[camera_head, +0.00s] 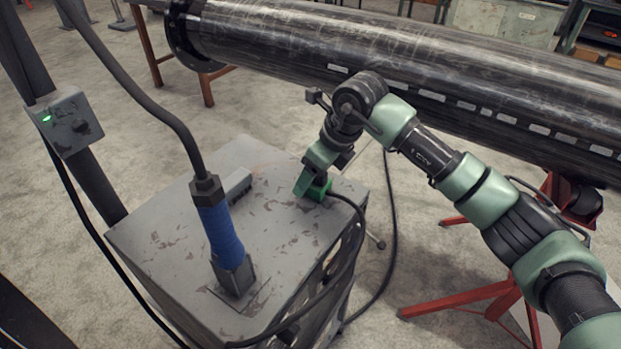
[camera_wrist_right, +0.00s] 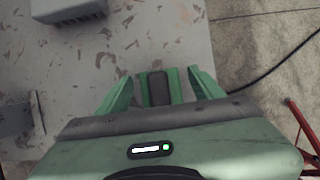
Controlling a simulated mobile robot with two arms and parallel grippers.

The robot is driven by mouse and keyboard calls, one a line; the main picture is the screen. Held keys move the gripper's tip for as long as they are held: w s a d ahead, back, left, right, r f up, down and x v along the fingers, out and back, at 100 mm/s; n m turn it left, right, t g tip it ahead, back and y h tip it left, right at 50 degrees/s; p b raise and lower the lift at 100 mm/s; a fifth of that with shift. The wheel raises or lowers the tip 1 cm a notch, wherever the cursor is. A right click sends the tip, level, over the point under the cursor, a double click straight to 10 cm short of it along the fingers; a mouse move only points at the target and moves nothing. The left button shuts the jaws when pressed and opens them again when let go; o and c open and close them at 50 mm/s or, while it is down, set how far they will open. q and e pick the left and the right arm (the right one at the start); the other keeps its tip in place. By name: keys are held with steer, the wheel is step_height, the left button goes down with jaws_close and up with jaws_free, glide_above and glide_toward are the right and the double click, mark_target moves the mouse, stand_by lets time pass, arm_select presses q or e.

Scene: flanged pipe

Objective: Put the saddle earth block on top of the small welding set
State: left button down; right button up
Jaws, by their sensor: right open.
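The small welding set appears to be the scuffed grey cabinet (camera_head: 160,222) in the head view; its top also fills much of the wrist view (camera_wrist_right: 150,35). The saddle earth block appears to be the green piece (camera_head: 322,191) at the top's far right corner, with a black cable leading from it. In the right wrist view a green piece with a dark pad (camera_wrist_right: 158,88) shows between the fingers. My right gripper (camera_head: 310,184) is open around it, pointing down; it also shows in the wrist view (camera_wrist_right: 160,90). Exact contact is hidden. My left gripper is not in view.
A blue-handled torch (camera_head: 220,230) stands upright in a holder on the cabinet top. A grey ridged piece (camera_head: 236,185) lies behind it. A large black pipe (camera_head: 400,62) crosses behind, above a red stand (camera_head: 470,300). A switch box (camera_head: 66,122) is at left.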

steer(key=b+v, duration=0.1)
steer(key=v, duration=0.9)
steer(key=shift+r, duration=0.35)
steer(key=shift+d, duration=0.1)
